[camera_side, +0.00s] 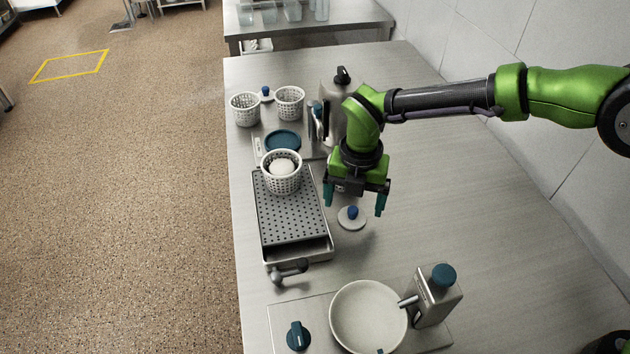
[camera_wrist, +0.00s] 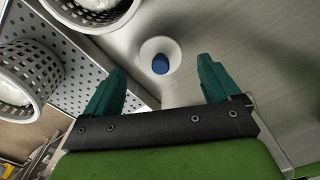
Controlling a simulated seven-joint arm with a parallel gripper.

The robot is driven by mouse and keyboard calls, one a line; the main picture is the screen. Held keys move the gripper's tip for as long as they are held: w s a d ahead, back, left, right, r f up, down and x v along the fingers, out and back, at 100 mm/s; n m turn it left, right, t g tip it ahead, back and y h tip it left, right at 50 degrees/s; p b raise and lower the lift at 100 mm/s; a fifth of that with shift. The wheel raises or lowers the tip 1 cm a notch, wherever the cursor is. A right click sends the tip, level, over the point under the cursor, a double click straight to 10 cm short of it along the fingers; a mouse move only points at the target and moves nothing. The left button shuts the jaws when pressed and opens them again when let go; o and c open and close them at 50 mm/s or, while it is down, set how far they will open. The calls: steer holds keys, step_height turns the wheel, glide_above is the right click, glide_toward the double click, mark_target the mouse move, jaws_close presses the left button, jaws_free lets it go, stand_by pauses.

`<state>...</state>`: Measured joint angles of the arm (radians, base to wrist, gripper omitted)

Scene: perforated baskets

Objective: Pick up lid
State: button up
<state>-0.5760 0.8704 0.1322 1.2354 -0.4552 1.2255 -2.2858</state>
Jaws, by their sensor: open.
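A small round white lid with a blue knob (camera_side: 351,217) lies on the steel table, right of the perforated tray. It also shows in the wrist view (camera_wrist: 160,57), ahead of and between my fingertips. My gripper (camera_side: 354,206) is open with its teal fingers pointing down, apart from the lid and above it in the side view. In the wrist view my gripper (camera_wrist: 160,82) has nothing between its fingers. A second lid with a blue knob (camera_side: 266,92) lies at the back between two baskets.
A white perforated basket (camera_side: 281,185) with a white round thing inside stands on the perforated tray (camera_side: 290,222). Two more baskets (camera_side: 245,110) (camera_side: 289,103) stand behind. A white bowl (camera_side: 368,316) and a blue-capped dispenser (camera_side: 437,295) are in front. The table to the right is clear.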

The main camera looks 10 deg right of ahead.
mark_target(353, 209)
steer(key=shift+f, duration=1.5)
steer(key=c, duration=1.2)
steer(key=shift+o, duration=0.2)
steer(key=shift+r, duration=0.15)
